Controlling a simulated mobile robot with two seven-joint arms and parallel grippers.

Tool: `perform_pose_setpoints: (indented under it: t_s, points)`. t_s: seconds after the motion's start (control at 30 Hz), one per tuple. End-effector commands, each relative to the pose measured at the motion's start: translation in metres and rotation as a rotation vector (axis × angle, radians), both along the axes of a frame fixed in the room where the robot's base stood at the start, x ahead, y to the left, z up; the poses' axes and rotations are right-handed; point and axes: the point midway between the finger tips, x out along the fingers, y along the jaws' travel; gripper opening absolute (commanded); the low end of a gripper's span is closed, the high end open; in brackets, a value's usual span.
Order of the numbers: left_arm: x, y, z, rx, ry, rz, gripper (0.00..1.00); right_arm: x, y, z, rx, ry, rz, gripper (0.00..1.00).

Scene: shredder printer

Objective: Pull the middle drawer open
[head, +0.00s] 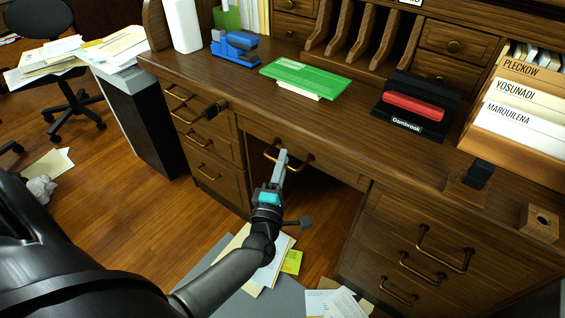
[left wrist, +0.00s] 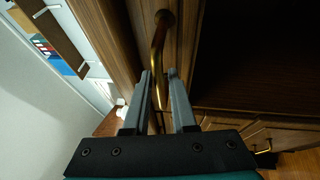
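The middle drawer (head: 325,166) is the wide wooden front under the desktop, between the two drawer stacks, and looks closed. Its brass handle (head: 272,154) sits near my left gripper (head: 281,158), which reaches up to it from below. In the left wrist view, the curved brass handle (left wrist: 157,48) runs down between the two grey fingers of my left gripper (left wrist: 159,76). The fingers are apart, with a gap visible beside the bar, so I do not see them clamped on it. My right gripper is not in view.
Drawer stacks with brass handles stand left (head: 207,164) and right (head: 420,262). The desktop holds a blue stapler (head: 234,46), a green folder (head: 305,78) and a red-and-black item (head: 412,106). Papers (head: 338,303) lie on the floor below. The knee space under the drawer is open.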

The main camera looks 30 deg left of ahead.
Motion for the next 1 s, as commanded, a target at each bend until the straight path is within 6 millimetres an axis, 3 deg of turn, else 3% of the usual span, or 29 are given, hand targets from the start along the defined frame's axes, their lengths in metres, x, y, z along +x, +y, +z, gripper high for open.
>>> perform_pose_setpoints:
  t_s: [0.2,1.0]
  points:
    - [-0.0002,-0.0002,-0.0001,0.0,0.0,0.0,0.0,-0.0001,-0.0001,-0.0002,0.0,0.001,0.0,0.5]
    - [-0.0005,-0.0004,-0.0007,0.0,0.001,0.0,0.0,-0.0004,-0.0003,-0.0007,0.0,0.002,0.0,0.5]
